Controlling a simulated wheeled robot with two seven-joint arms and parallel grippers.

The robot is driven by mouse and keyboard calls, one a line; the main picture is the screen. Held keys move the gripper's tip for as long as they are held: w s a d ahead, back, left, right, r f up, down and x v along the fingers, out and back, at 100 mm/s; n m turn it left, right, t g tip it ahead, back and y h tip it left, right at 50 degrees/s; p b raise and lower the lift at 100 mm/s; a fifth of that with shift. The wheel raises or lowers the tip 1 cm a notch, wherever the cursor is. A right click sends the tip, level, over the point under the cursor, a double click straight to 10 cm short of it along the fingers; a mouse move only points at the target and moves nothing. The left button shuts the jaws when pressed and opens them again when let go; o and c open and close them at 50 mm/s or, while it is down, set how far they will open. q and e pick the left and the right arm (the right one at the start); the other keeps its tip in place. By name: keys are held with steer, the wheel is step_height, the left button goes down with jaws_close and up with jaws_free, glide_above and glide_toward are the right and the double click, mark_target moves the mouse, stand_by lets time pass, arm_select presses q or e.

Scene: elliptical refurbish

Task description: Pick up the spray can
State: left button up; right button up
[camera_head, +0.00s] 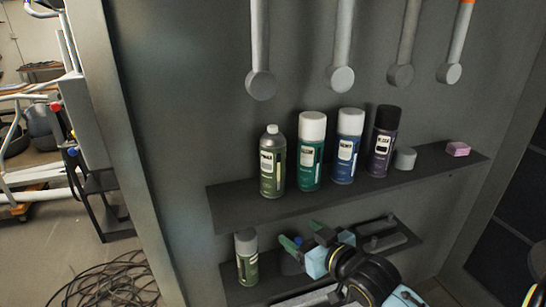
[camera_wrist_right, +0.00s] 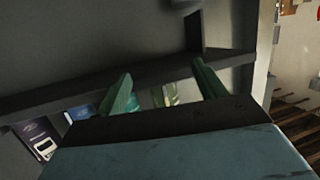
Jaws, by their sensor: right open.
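Several spray cans stand upright on the upper shelf: an olive can (camera_head: 272,162), a green can with a white cap (camera_head: 311,152), a blue can with a white cap (camera_head: 346,148) and a dark purple can (camera_head: 382,142). Another olive can with a grey cap (camera_head: 247,258) stands on the lower shelf. My right gripper (camera_head: 303,235) is open, below the upper shelf and right of the lower can, apart from it. In the right wrist view its green fingers (camera_wrist_right: 163,88) are spread, with partly hidden can surfaces beyond them. My left gripper is not in view.
The upper shelf (camera_head: 225,206) lies above my right gripper. It also holds a grey cylinder (camera_head: 405,158) and a pink block (camera_head: 458,148). Dark items (camera_head: 385,241) lie on the lower shelf. Cables (camera_head: 105,280) lie on the floor at left.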

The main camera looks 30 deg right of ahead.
mark_target(281, 174)
step_height(281, 174, up, 10)
steer(key=w+d+f+t, duration=0.1)
steer(key=w+d+t, duration=0.1)
steer(key=t, duration=0.1)
steer(key=w, duration=0.5)
steer(key=w+p, duration=0.1)
steer(key=w, duration=0.1)
steer(key=shift+w+a+r, duration=0.15)
steer(key=shift+a+r, duration=0.1)
steer(key=shift+w+a+r, duration=0.1)
steer(key=shift+w+r, duration=0.05)
steer(key=shift+w, duration=2.65)
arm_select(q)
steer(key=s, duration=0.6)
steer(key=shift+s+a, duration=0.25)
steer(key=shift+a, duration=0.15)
arm_select(e)
steer(key=shift+c, duration=0.2)
steer(key=c, duration=0.7)
steer(key=shift+r, duration=0.1)
steer(key=shift+c, duration=0.5)
steer(key=shift+r, duration=0.1)
